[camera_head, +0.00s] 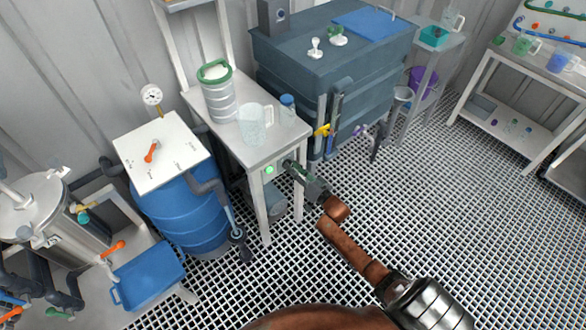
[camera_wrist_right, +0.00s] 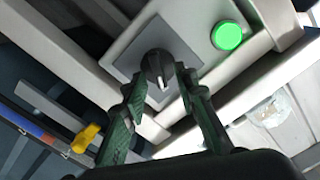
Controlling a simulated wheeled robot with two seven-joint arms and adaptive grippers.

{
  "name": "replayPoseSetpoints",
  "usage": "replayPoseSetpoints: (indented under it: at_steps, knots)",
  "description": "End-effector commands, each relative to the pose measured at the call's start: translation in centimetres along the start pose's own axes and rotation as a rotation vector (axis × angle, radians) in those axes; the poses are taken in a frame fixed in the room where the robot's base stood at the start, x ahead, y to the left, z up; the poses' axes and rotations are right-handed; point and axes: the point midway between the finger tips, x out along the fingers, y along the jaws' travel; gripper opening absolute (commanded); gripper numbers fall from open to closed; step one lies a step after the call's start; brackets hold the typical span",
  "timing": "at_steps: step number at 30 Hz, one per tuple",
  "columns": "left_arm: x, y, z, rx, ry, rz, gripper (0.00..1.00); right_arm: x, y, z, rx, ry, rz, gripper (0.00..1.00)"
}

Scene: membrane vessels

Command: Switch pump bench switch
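The pump bench switch is a black rotary knob (camera_wrist_right: 157,66) with a pale pointer mark, on a grey plate in the right wrist view. A lit green lamp (camera_wrist_right: 228,36) sits beside it on the bench front; it also shows in the head view (camera_head: 269,170). My right gripper (camera_head: 293,166) is at the bench's front edge and hides the knob in the head view. In the wrist view its dark green fingers (camera_wrist_right: 161,82) stand apart, one on either side of the knob. Whether they press on it is not clear. My left gripper is not in view.
A blue barrel (camera_head: 185,218) stands left of the bench. A yellow valve handle (camera_wrist_right: 86,137) is near the left finger. The grating floor is clear in front.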

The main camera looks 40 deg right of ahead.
Motion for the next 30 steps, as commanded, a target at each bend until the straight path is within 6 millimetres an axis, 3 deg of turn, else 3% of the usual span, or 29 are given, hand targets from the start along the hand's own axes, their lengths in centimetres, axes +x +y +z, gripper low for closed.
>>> replayPoseSetpoints:
  at_steps: [8,19,30]
  knots:
    - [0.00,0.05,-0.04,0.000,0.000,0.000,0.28,0.10,0.01,-0.02,0.000,0.000,0.001,0.26]
    - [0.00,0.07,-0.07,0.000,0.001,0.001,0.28,0.08,0.01,0.00,0.000,0.000,0.001,0.01]
    - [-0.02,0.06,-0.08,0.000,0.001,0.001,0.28,0.07,0.00,0.01,-0.005,-0.001,0.001,0.00]
